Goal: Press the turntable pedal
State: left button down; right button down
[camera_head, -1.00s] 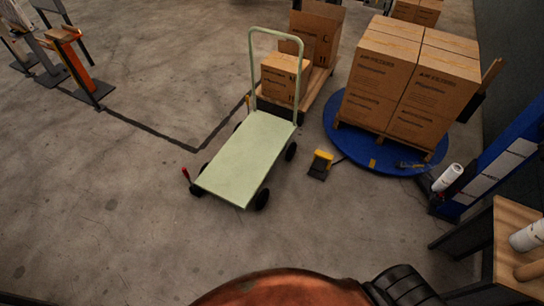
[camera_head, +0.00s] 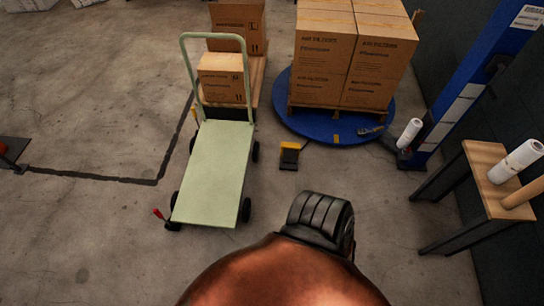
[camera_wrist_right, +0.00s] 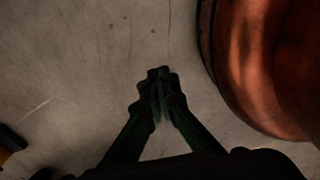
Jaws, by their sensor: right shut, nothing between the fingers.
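The turntable pedal (camera_head: 289,156) is a small yellow and black foot switch on the floor in the head view. It lies in front of the blue round turntable (camera_head: 288,119), which carries a pallet of stacked boxes (camera_head: 352,55). A cable runs from the pedal towards the turntable. In the right wrist view my right gripper (camera_wrist_right: 161,74) points at the bare floor, its fingers together and empty. A yellow and black piece, probably the pedal, shows at the lower left edge (camera_wrist_right: 10,142). My left gripper is in neither view.
A green cart (camera_head: 213,172) stands left of the pedal, with a pallet of boxes (camera_head: 236,83) behind it. A blue wrapper mast (camera_head: 462,95) and a wooden-topped table (camera_head: 482,170) with rolls are at the right. Floor between me and the pedal looks clear.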

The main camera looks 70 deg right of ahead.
aim_at(290, 156)
jog(key=z, duration=0.2)
jog(key=i, duration=0.85)
jog(key=z, duration=1)
jog(key=i, duration=0.65)
jog(key=z, duration=0.65)
